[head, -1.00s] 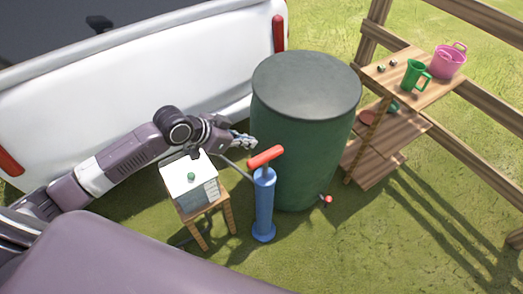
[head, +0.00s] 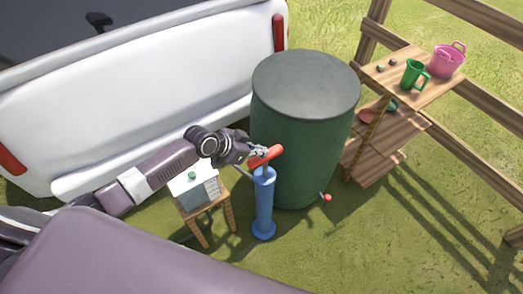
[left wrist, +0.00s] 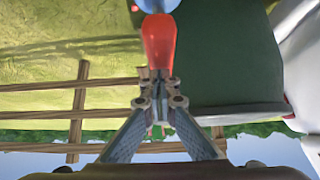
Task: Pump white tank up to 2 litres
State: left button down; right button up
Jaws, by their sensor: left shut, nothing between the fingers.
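The white tank (head: 181,185), box-shaped with a green cap on top, stands on a small wooden stool (head: 205,207); my left arm partly covers it. A blue pump (head: 264,205) with a red handle (head: 269,155) stands upright on the grass beside it. My left gripper (head: 258,152) is at the handle's left part, its fingers shut with nothing held. In the left wrist view, the shut fingertips (left wrist: 160,76) lie at the near end of the red handle (left wrist: 158,42); I cannot tell whether they touch it. My right gripper is not in view.
A large dark green barrel (head: 303,150) with a red tap stands close behind the pump. A white vehicle (head: 130,95) fills the back left. A wooden shelf (head: 430,90) with a green mug and pink bucket stands at right. Open grass lies at front right.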

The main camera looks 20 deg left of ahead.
aim_at(262, 161)
pick_arm(q)
notch_tip(262, 161, down, 10)
jog(key=b, duration=0.7)
jog(key=shift+s+b, duration=0.15)
jog(key=shift+b, duration=0.25)
jog(key=shift+s, duration=0.1)
jog(key=shift+r+p, duration=0.45)
jog(key=shift+p, duration=0.1)
notch_tip(262, 161, up, 4)
jog(key=p, duration=0.3)
jog(key=shift+f, duration=0.2)
jog(key=v, duration=0.8)
jog(key=shift+s+a+r, duration=0.1)
jog(key=shift+a+r, duration=0.15)
jog(key=shift+r, duration=0.1)
jog(key=shift+s+a+r, duration=0.15)
jog(key=shift+s+r, duration=0.1)
jog(key=shift+r, duration=0.15)
